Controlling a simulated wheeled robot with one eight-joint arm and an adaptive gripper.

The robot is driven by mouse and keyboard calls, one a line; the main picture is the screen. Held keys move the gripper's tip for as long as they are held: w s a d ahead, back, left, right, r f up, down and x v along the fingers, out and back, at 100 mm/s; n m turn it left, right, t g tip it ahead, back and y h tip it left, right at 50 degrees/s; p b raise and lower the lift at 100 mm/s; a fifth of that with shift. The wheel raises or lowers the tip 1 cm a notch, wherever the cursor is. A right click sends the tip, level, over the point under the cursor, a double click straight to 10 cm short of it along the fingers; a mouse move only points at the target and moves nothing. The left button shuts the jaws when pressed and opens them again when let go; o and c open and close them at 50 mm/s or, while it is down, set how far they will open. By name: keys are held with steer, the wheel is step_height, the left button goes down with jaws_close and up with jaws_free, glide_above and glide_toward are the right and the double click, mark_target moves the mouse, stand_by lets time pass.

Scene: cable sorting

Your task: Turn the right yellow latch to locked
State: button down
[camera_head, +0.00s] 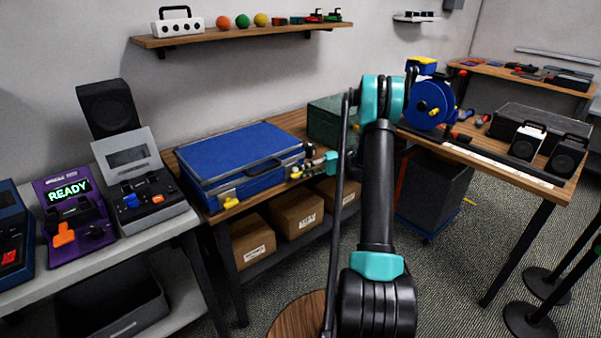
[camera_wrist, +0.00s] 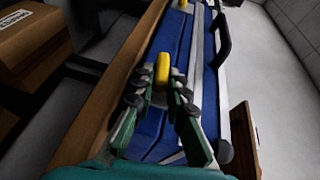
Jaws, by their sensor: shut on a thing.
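The blue case (camera_head: 235,165) lies closed on the wooden bench, with a dark handle on its front. The right yellow latch (camera_head: 295,174) is at the right end of its front. In the wrist view, this latch (camera_wrist: 162,70) stands between the fingertips of my gripper (camera_wrist: 160,85). My gripper (camera_head: 308,167) is shut on it at the case's front right corner. The left yellow latch (camera_head: 230,203) is free; it also shows at the top of the wrist view (camera_wrist: 183,4). The fingers partly hide the right latch's base, and I cannot tell if it is locked.
Cardboard boxes (camera_head: 297,213) sit on the shelf below the bench. A dark green translucent bin (camera_head: 328,122) stands behind my arm, right of the case. A grey device (camera_head: 143,185) and a purple "READY" device (camera_head: 70,215) stand on the left table.

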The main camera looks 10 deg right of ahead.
mark_target(300, 148)
stand_by(0.5)
steer(key=c, duration=1.5)
jaws_free()
steer(key=shift+a, duration=0.1)
steer(key=shift+c, duration=0.2)
steer(key=o, duration=0.4)
step_height(300, 148, up, 9)
steer(key=shift+f, duration=0.1)
steer(key=shift+r, duration=0.4)
steer(key=c, duration=0.4)
steer(key=shift+r, duration=0.2)
